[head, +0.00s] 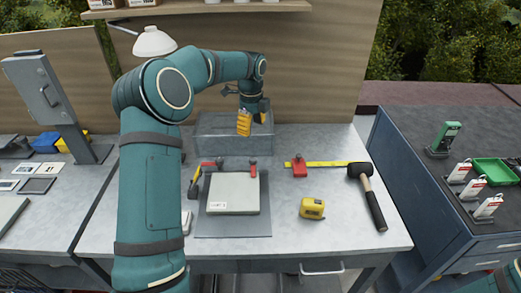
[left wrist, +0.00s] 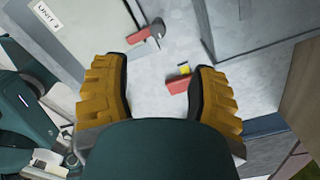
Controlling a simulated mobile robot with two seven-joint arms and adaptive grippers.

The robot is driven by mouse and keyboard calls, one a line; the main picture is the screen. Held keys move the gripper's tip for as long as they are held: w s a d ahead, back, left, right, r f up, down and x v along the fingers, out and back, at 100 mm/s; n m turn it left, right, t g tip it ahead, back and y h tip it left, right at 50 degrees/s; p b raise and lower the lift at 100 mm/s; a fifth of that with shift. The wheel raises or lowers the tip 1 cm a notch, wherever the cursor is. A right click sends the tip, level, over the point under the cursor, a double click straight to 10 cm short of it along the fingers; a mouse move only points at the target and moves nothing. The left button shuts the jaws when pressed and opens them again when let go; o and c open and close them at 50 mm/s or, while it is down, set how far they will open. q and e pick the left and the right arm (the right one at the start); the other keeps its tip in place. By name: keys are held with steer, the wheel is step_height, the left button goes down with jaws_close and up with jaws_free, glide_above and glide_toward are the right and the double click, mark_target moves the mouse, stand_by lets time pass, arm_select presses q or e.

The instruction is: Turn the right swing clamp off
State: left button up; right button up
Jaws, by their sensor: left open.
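The right swing clamp (head: 253,168), with a red grip, stands at the back right of a pale panel (head: 234,193). Its red arm with a dark end also shows in the left wrist view (left wrist: 146,34); whether it is on or off is hard to tell. Another red-tipped clamp (head: 208,164) is at the panel's back left. My left gripper (head: 254,117) is open and empty, with yellow fingers, above and behind the right clamp, near a clear box (head: 205,140). In the left wrist view the fingers (left wrist: 158,70) are spread apart, clear of the clamp. My right gripper is not in view.
Right of the panel are a red block (head: 299,167) on a yellow strip, a yellow tape measure (head: 312,208) and a mallet (head: 367,190). A gray panel with a handle (head: 42,92) stands at left. The right counter holds a green tray (head: 495,171).

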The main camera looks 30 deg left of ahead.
mark_target(252, 158)
arm_select(q)
step_height(252, 158, down, 14)
steer(key=b, duration=0.2)
steer(key=shift+s+r+b, duration=0.15)
steer(key=shift+b, duration=0.2)
jaws_close()
